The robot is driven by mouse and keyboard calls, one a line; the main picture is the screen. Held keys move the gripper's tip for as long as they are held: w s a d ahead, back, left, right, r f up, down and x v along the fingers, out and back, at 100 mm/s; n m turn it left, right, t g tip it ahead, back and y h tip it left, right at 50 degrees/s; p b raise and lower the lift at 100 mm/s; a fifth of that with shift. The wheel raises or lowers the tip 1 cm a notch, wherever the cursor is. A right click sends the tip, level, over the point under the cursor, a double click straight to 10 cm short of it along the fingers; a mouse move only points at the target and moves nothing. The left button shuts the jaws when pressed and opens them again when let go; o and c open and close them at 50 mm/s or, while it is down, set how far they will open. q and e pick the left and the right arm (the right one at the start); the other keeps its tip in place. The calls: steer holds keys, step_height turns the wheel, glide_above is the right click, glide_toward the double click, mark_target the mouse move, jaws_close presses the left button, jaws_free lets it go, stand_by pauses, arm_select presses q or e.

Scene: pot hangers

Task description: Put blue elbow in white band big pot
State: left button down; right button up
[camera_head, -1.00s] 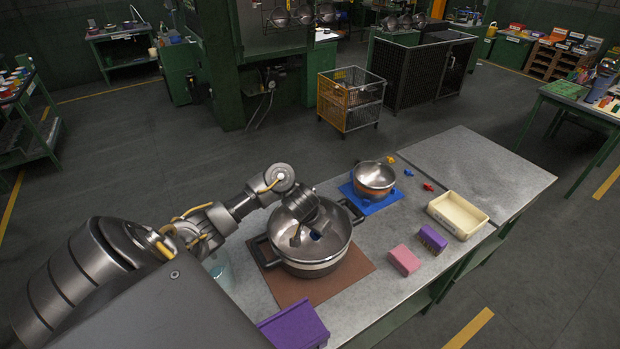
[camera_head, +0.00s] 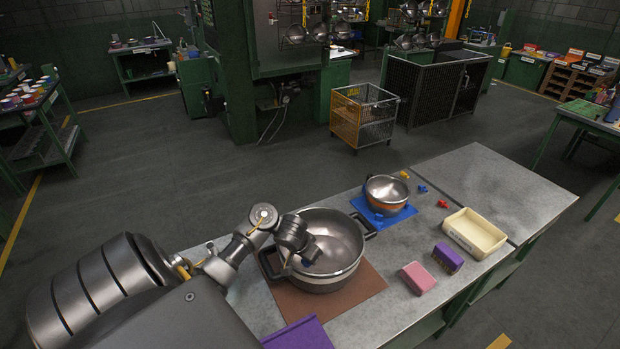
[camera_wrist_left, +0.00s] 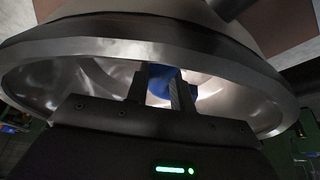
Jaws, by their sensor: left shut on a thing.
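The big pot (camera_head: 347,254) is steel with dark handles and a pale band low on its side. It stands upright on a brown mat (camera_head: 358,297). My left gripper (camera_head: 304,263) is at the left part of the pot's mouth, pointing down. It is shut on a blue elbow (camera_wrist_left: 176,84), which shows between the fingers in the left wrist view, against the shiny inside of the pot (camera_wrist_left: 50,85). The fingers hide part of the elbow, and I cannot tell how far it is above the pot's bottom. My right gripper is not in view.
A small orange-banded pot (camera_head: 386,193) stands on a blue mat (camera_head: 398,216). Small blue (camera_head: 423,188), red (camera_head: 442,204) and orange (camera_head: 404,174) pieces lie nearby. The table's far right is clear.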

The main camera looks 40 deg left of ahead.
arm_select(q)
steer(key=shift+f+b, duration=1)
steer(key=shift+f, duration=1)
steer(key=shift+f, duration=0.1)
steer(key=c, duration=1.2)
jaws_free()
